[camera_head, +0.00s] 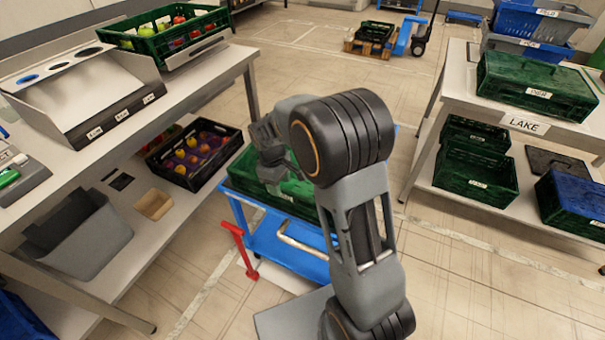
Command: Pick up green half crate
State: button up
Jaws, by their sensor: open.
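A green crate (246,166) sits on the blue cart (268,241) in the middle of the view, partly hidden by my arm. My gripper (275,178) is over this crate, its fingers low and close to the crate. It is open, with nothing seen held in it; whether the fingers touch the crate cannot be told. More green crates stand at the right: one (535,82) on the table and smaller ones (476,168) on the shelf below. Which one is the half crate is not clear from labels too small to read.
A green crate of fruit (170,42) is on the left table, and a black crate of fruit (190,168) on its lower shelf. A grey bin (85,240) stands there too. A red handle (240,250) sticks out beside the cart. The floor at the lower right is clear.

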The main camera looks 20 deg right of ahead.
jog(key=shift+s+d+f+b, duration=0.15)
jog(key=shift+f+b, duration=0.15)
jog(key=shift+f, duration=1.1)
jog(key=shift+s+d+f+b, duration=0.1)
jog(key=shift+f+b, duration=0.2)
jog(key=shift+f, duration=1.05)
grip_shut()
jog(key=shift+w+r, duration=0.1)
